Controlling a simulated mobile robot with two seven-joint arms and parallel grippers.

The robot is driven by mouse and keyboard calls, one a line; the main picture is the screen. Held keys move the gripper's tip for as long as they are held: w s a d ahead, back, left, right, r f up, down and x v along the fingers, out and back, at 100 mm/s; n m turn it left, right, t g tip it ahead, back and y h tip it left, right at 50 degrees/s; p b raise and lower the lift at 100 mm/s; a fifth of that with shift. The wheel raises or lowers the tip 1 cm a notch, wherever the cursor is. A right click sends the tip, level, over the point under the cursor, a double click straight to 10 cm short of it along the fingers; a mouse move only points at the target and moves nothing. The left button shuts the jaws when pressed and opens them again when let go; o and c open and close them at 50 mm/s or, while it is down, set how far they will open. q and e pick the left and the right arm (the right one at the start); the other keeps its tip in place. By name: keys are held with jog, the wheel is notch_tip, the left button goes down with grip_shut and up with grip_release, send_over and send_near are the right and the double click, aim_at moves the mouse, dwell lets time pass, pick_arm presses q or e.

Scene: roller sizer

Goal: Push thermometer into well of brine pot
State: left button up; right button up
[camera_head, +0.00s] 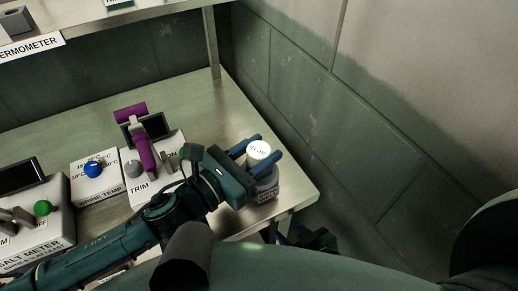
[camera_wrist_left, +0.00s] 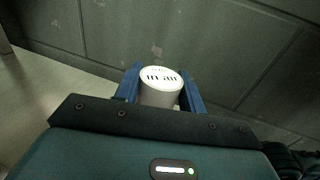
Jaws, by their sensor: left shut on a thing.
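My left gripper (camera_head: 266,146) is shut with its blue fingers on either side of a white round-topped piece, which I take to be the thermometer (camera_head: 258,151). Its top carries dark lettering, which also shows in the left wrist view (camera_wrist_left: 161,78). A grey, labelled cylinder (camera_head: 266,187), perhaps the brine pot, stands directly below it near the table's right end. The gripper hides most of this cylinder and any well. I cannot tell whether the thermometer touches it. A dark part, apparently my right gripper (camera_head: 308,238), is low beyond the table's front edge; its fingers are unclear.
The metal table (camera_head: 215,108) ends just right of the cylinder, near a green wall (camera_head: 300,95). A TRIM box (camera_head: 168,180) with a purple handle (camera_head: 143,150), a BRINE TEMP box (camera_head: 97,188) and a salt meter (camera_head: 40,235) stand left. A shelf (camera_head: 130,18) hangs above.

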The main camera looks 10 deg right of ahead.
pick_arm(q)
jog(key=shift+f, duration=0.15)
pick_arm(e)
jog(key=shift+f, duration=0.1)
pick_arm(q)
jog(key=o, duration=1.1)
jog(key=shift+c, duration=0.2)
pick_arm(e)
jog(key=shift+a, duration=0.1)
pick_arm(q)
jog(key=b+v, duration=0.3)
jog(key=v, duration=1)
pick_arm(e)
jog(key=shift+a+t+y, duration=0.3)
jog(key=shift+a+y, duration=0.2)
jog(key=shift+a, duration=0.1)
jog(key=shift+w, duration=0.15)
